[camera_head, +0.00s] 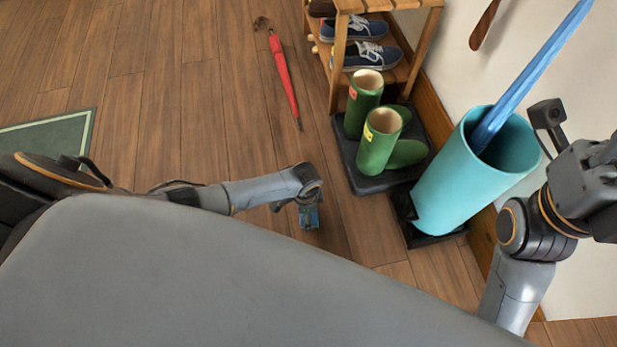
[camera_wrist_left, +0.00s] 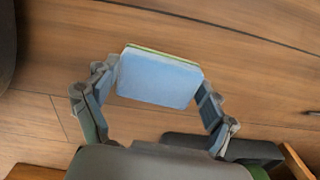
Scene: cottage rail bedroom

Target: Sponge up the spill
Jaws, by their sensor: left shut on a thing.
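My left gripper (camera_head: 308,212) hangs low over the wooden floor, left of the boot tray. In the left wrist view the left gripper (camera_wrist_left: 158,88) is shut on a light blue sponge (camera_wrist_left: 160,78) with a thin green-yellow edge, its two fingers at the sponge's ends. The sponge (camera_head: 309,219) shows small and partly hidden in the head view. I cannot tell whether it touches the floor. I cannot make out a spill in either view. My right gripper (camera_head: 598,185) is at the right edge, partly cut off; its fingers cannot be made out.
Green boots (camera_head: 379,142) stand on a black tray (camera_head: 372,183). A teal umbrella stand (camera_head: 450,185) holds a blue umbrella (camera_head: 535,70). A wooden shoe rack (camera_head: 340,62) stands behind. A red umbrella (camera_head: 285,82) lies on the floor. A green rug (camera_head: 55,138) is at left.

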